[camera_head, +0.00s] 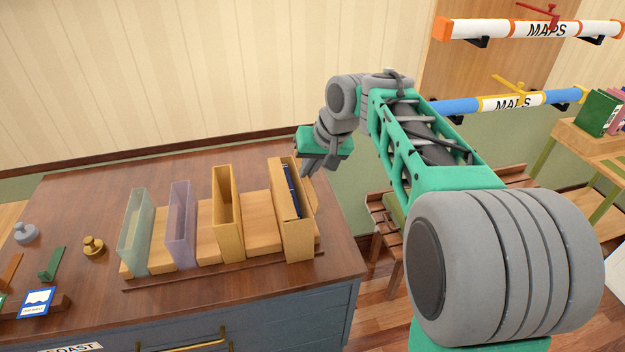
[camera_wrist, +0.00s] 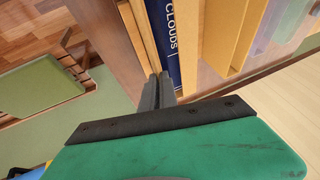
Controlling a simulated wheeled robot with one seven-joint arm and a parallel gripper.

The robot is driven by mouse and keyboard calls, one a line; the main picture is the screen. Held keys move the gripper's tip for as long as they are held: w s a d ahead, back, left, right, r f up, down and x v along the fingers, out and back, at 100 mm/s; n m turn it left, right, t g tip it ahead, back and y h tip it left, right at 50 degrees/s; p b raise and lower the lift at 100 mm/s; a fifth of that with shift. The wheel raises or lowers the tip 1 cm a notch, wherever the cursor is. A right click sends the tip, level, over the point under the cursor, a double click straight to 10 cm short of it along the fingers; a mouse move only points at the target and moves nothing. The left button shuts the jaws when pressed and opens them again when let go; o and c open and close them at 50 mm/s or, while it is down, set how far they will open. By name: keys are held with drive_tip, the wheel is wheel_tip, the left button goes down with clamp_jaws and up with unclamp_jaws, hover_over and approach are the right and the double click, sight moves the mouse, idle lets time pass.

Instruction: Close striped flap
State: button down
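My gripper (camera_head: 311,171) is at the right end of the row of upright holders, beside the top of the rightmost wooden holder (camera_head: 298,238). In the wrist view its two grey fingers (camera_wrist: 159,90) are close together, with no clear gap. A thin wooden panel (camera_wrist: 139,37), perhaps the flap, ends just beyond the fingertips; I cannot tell whether they touch it. In the head view a thin panel (camera_head: 311,194) stands along that holder's right side. I cannot make out stripes on it. A dark blue book (camera_wrist: 164,30) marked CLOUDS is inside the holder.
Other holders stand to the left: yellow (camera_head: 227,213), purple (camera_head: 181,224) and pale green (camera_head: 135,231). A brass-coloured knobbed object (camera_head: 94,247) is on the brown tabletop (camera_head: 85,190). A slatted wooden bench (camera_head: 378,232) is right of the cabinet.

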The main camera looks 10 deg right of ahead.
drive_tip(key=a+h+p, duration=0.1)
drive_tip(key=h+p, duration=0.2)
drive_tip(key=a+n+h+p, duration=0.1)
drive_tip(key=h+p, duration=0.1)
drive_tip(key=a+n+h+p, duration=0.1)
drive_tip(key=h+p, duration=0.2)
drive_tip(key=shift+a+r+h+p, duration=0.25)
drive_tip(key=shift+a+h+p, duration=0.05)
drive_tip(key=shift+a+p, duration=0.1)
drive_tip(key=f+h+p, duration=0.1)
drive_tip(key=p, duration=0.1)
drive_tip(key=a+t+h+p, duration=0.1)
drive_tip(key=h+p, duration=0.1)
drive_tip(key=shift+f+n+h+p, duration=0.3)
drive_tip(key=shift+f+n, duration=0.1)
drive_tip(key=shift+f, duration=0.1)
drive_tip(key=c, duration=1.6)
unclamp_jaws()
drive_tip(key=shift+c, duration=0.2)
